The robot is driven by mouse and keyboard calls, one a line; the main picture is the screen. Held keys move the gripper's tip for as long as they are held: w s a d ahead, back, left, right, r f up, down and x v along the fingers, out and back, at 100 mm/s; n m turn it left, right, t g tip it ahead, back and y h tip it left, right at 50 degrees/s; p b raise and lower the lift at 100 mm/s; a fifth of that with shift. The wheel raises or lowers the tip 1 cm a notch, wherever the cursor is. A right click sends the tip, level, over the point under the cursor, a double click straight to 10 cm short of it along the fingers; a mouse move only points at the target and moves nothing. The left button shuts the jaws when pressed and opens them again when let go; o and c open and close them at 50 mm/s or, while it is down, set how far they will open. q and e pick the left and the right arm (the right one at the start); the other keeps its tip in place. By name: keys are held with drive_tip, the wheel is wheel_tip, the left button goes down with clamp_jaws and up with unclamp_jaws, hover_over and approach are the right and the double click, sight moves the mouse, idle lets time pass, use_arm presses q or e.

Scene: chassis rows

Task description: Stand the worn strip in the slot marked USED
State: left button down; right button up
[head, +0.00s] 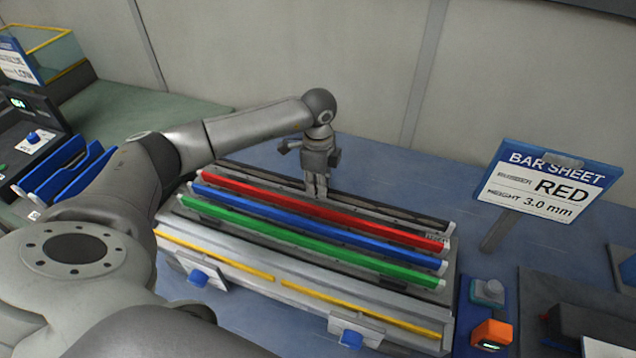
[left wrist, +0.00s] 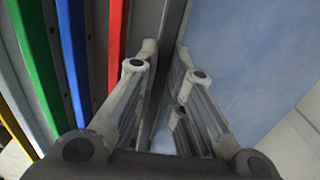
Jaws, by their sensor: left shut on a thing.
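My left gripper (head: 317,190) points down at the back row of the chassis (head: 455,300), behind the red strip (head: 320,208). It is shut on a dark grey strip (head: 400,214) lying along that row; in the left wrist view the fingers (left wrist: 166,52) close on either side of this dark strip (left wrist: 166,100). I cannot tell from its looks whether it is the worn one. Blue (head: 330,228) and green (head: 310,242) strips lie in front of the red one. No slot marked USED can be read. My right gripper is not in view.
A sign (head: 548,182) reads BAR SHEET, RED, height 3.0 mm. A rack with blue dividers (head: 70,180) stands at the left, partly behind my arm. A device with an orange block (head: 492,334) stands front right. The blue table (head: 400,165) behind the chassis is clear.

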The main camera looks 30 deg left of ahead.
use_arm(q)
drive_tip(key=shift+f, duration=0.15)
drive_tip(key=shift+f+b, duration=0.8)
drive_tip(key=shift+f, duration=0.2)
drive_tip(key=c, duration=1.4)
unclamp_jaws()
drive_tip(key=shift+f, duration=0.1)
drive_tip(key=shift+c, duration=0.2)
drive_tip(key=shift+s, duration=0.1)
wheel_tip(320, 180, up, 12)
drive_tip(key=shift+f, duration=0.1)
